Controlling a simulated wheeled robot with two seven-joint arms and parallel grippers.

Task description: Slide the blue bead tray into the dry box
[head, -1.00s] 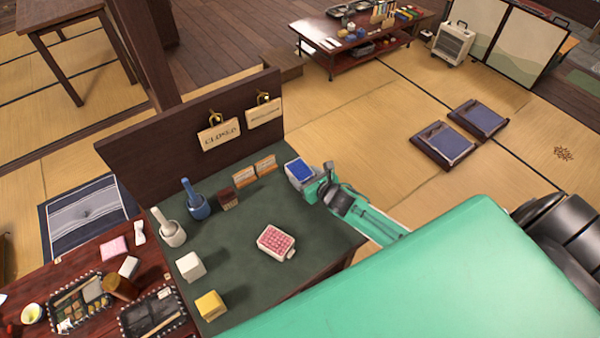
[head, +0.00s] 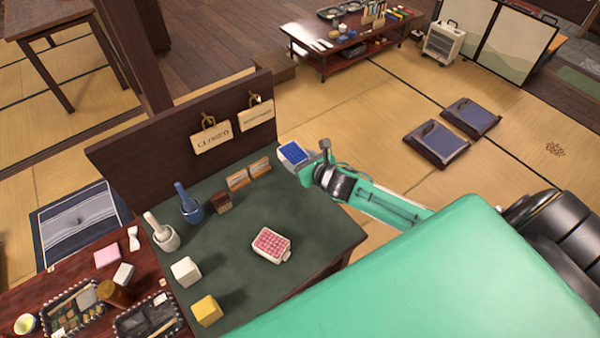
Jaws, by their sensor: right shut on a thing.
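The blue bead tray (head: 293,152) is a small white-rimmed tray with a blue top. My right gripper (head: 309,168) is shut on its near right side and holds it at the far right edge of the green table, just right of the dark upright panel. I cannot tell how high it is above the surface. I cannot pick out the dry box for certain; a small dark brown box (head: 222,203) with a pale front stands near the panel. My left gripper is not in view.
The dark panel (head: 160,150) bounds the back. The table's middle is fairly clear.

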